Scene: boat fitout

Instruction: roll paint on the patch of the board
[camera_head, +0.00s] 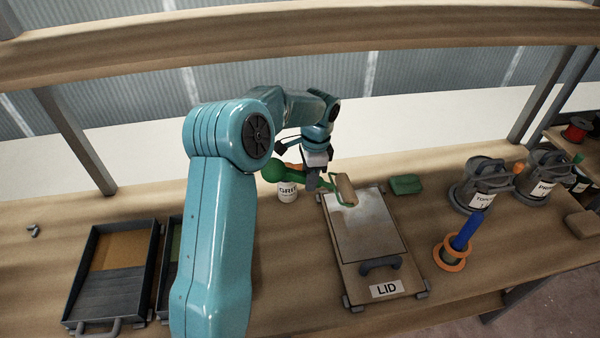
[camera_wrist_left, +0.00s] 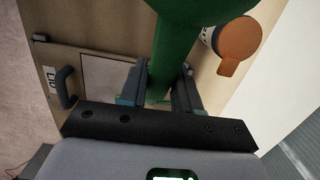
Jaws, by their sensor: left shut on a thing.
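My left gripper (camera_head: 318,172) is shut on the green handle of a paint roller (camera_head: 343,188). The handle (camera_wrist_left: 165,55) runs between both fingers in the left wrist view. The roller's beige sleeve is at the far end of the board (camera_head: 348,282), over or on the patch; I cannot tell whether it touches. The board is marked LID and has a dark handle near its front. The patch (camera_head: 368,238) is a grey rectangle, whiter close to the roller. In the left wrist view the patch (camera_wrist_left: 108,75) shows partly behind the fingers. My right gripper is out of view.
A white can (camera_head: 287,194) stands behind the roller handle, with an orange part by it. Left are a tray (camera_head: 68,300) and a second tray, partly hidden by my arm.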

